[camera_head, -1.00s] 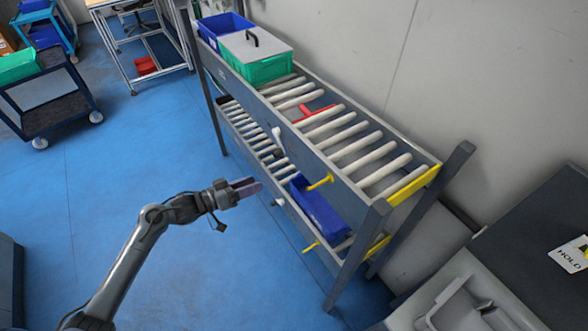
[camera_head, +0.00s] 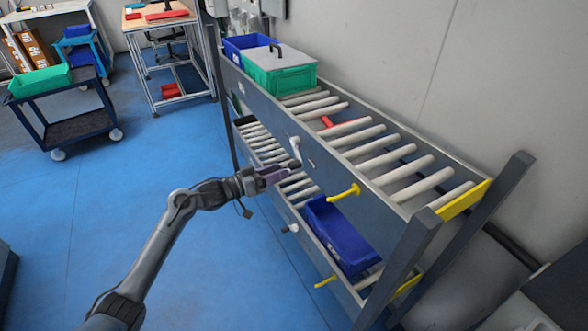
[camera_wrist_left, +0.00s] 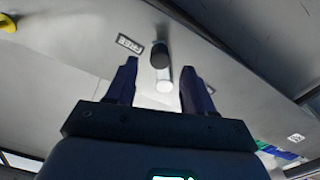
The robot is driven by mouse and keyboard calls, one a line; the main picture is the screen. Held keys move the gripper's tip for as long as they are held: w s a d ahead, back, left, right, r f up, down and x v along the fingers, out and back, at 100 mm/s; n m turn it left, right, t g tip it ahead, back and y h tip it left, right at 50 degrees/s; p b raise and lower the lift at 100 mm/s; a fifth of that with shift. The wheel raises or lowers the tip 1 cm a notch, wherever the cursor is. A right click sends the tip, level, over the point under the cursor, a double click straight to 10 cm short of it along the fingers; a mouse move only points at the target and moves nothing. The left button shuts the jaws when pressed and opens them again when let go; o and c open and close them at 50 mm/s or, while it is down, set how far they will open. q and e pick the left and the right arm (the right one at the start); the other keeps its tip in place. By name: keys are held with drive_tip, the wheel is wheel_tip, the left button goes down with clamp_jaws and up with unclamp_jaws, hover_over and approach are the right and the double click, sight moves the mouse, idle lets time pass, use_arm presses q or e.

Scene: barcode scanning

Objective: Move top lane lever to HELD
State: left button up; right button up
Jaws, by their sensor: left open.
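The top lane lever (camera_head: 295,148) is a small white handle on the outer side rail of the rack's upper lane. In the left wrist view the lever (camera_wrist_left: 164,80) shows a dark round part and a pale part, beside a label reading FREE (camera_wrist_left: 130,44). My left gripper (camera_head: 279,173) is open and just in front of the lever, slightly below and left of it in the head view. In the left wrist view its fingers (camera_wrist_left: 161,75) stand either side of the lever in the picture; I cannot tell whether they touch it. My right gripper is out of view.
A yellow handle (camera_head: 345,193) sticks out of the upper rail to the right. A lower white lever (camera_head: 290,228) is below. A green crate (camera_head: 283,77) and a blue crate (camera_head: 335,236) stand on the lanes. Blue floor (camera_head: 230,270) in front is clear.

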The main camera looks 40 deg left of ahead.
sight(290, 167)
use_arm(q)
drive_tip(key=shift+b+x, duration=0.7)
drive_tip(key=shift+x, duration=2.45)
